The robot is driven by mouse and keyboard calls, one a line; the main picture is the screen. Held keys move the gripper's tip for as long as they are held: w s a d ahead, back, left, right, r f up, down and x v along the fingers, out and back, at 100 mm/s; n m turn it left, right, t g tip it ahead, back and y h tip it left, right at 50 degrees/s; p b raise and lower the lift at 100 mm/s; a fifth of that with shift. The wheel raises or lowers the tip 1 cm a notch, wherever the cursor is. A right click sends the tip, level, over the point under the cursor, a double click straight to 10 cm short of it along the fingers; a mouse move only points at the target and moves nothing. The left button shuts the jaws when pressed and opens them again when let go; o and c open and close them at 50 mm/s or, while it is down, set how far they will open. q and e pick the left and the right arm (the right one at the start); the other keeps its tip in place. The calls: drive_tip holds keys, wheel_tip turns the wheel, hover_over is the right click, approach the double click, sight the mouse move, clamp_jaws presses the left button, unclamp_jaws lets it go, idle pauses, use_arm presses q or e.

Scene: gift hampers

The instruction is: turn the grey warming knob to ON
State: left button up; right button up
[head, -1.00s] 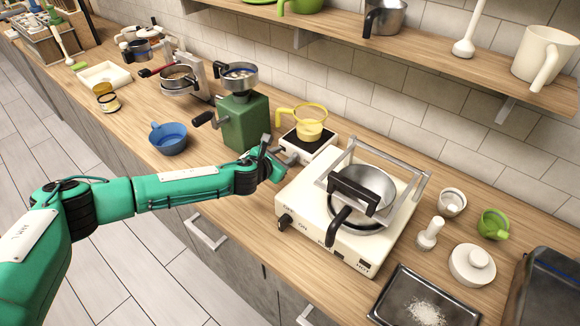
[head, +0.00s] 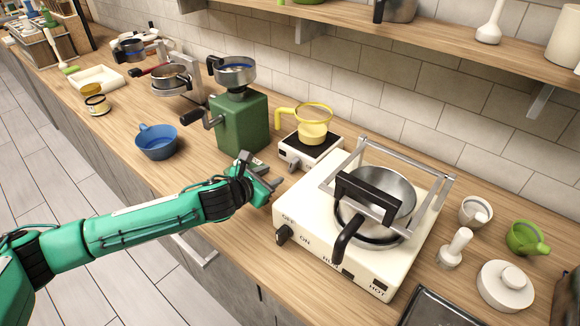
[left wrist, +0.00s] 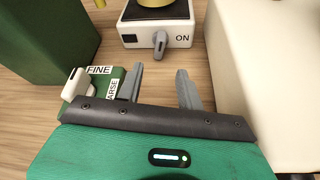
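The grey warming knob (head: 293,167) is on the front of a small white warmer (head: 328,153). In the left wrist view the knob (left wrist: 159,43) stands nearly upright, and the word ON is printed to its right. A dark square is at the left of the front face. My left gripper (head: 263,171) is just in front of the warmer. In the left wrist view its two grey fingers (left wrist: 160,74) are apart with nothing between them, and the knob is beyond their tips, untouched. My right gripper is out of view.
A yellow pot (head: 313,124) sits on the warmer. The green grinder (head: 242,123) stands to its left, with a FINE/COARSE label near my fingers. A blue bowl (head: 157,145) is further left.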

sight(291, 166)
use_arm(q)
drive_tip(key=p+x, duration=0.1)
drive_tip(key=x, duration=0.9)
drive_tip(key=shift+w+d+f, duration=0.2)
drive_tip(key=shift+w, duration=0.1)
clamp_jaws()
